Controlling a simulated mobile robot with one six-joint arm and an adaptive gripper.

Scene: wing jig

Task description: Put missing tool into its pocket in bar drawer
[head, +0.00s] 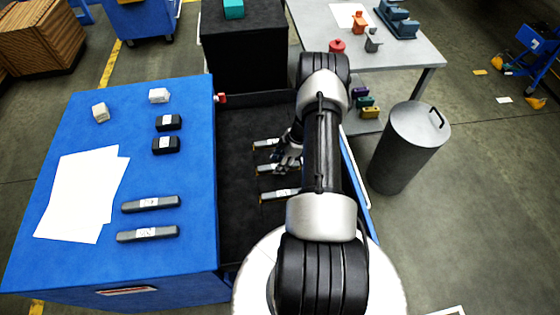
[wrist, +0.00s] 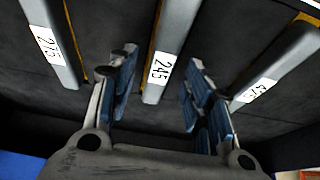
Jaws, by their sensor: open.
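The open drawer (head: 240,130) has a dark floor and holds grey bars with white number labels. In the wrist view, a bar labelled 245 (wrist: 172,38) lies in the middle, a bar labelled 275 (wrist: 45,40) on the left, and a bar with a partly unreadable label (wrist: 285,60) on the right. Yellow strips show along their edges. My gripper (head: 288,157) is low over the drawer, open, its blue-padded fingers on either side of bar 245's near end; I cannot tell whether they touch it. Two more grey labelled bars (head: 150,204) (head: 148,235) lie on the blue cabinet top.
The blue cabinet top (head: 190,250) also carries white papers (head: 82,192), two black blocks (head: 168,122) (head: 166,145) and two white blocks (head: 100,112) (head: 159,96). A grey cylindrical bin (head: 405,150) stands right of the drawer. A grey table (head: 400,60) is behind.

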